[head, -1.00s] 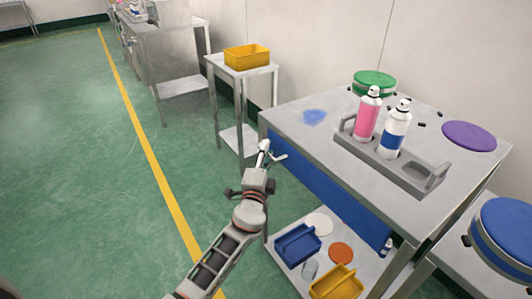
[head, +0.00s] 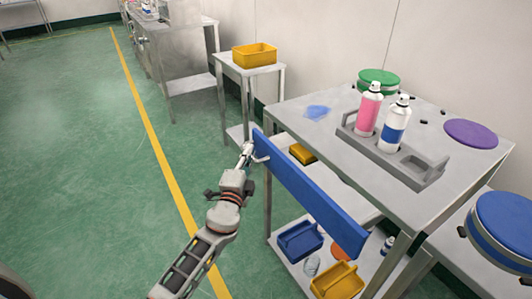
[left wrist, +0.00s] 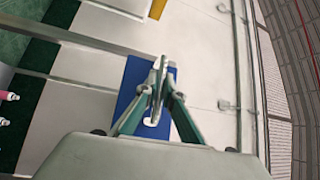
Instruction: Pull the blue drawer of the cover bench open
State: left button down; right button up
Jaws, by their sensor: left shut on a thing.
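The cover bench (head: 340,140) has a grey top, and its blue drawer (head: 305,190) stands out from the front edge, clearly open. The inside shows between the blue front and the bench, with a yellow box (head: 302,154) in it. My left gripper (head: 250,156) is shut at the far-left end of the drawer front, on its pale handle (head: 262,158). In the left wrist view the closed fingers (left wrist: 157,95) lie over the blue front (left wrist: 128,84). The grip itself is partly hidden. My right gripper is not in view.
A grey rack (head: 400,158) with a pink can (head: 369,112) and a blue-white can (head: 394,128) stands on the bench. Blue (head: 300,241) and yellow (head: 337,281) bins sit on the lower shelf. Green floor (head: 90,180) to the left is free.

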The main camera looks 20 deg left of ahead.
pick_arm(q)
jog(key=s+a+b, duration=0.1)
jog(key=s+a, duration=0.9)
jog(key=s, duration=0.3)
jog(key=shift+s+a+b, duration=0.3)
jog(key=shift+s, duration=0.05)
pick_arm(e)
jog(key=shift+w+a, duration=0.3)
pick_arm(q)
jog(key=c, duration=2.2)
grip_release()
jog(key=shift+o, duration=0.2)
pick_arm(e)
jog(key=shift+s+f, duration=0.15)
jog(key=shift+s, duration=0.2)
pick_arm(q)
jog(key=s+d+f, duration=0.1)
jog(key=s, duration=0.6)
jog(key=shift+s, duration=0.2)
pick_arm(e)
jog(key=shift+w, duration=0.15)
